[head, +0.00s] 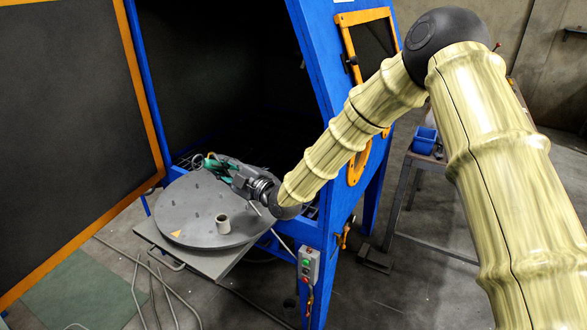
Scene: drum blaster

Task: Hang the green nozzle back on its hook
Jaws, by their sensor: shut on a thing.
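The green nozzle (213,162) is at the far rim of the round table, near the mouth of the blue cabinet. My gripper (219,171) reaches in from the right, low over the disc, and is shut on the green nozzle. The fingers cover part of the nozzle, and its exact tilt is too small to tell. I cannot make out the hook in this view.
The grey turntable (185,220) bears a short pale cylinder (222,224) and several small pegs. The blue cabinet (335,120) is open and dark inside; its door (70,120) stands at left. A switch box (308,266) is on the front post. Hoses (150,290) lie on the floor.

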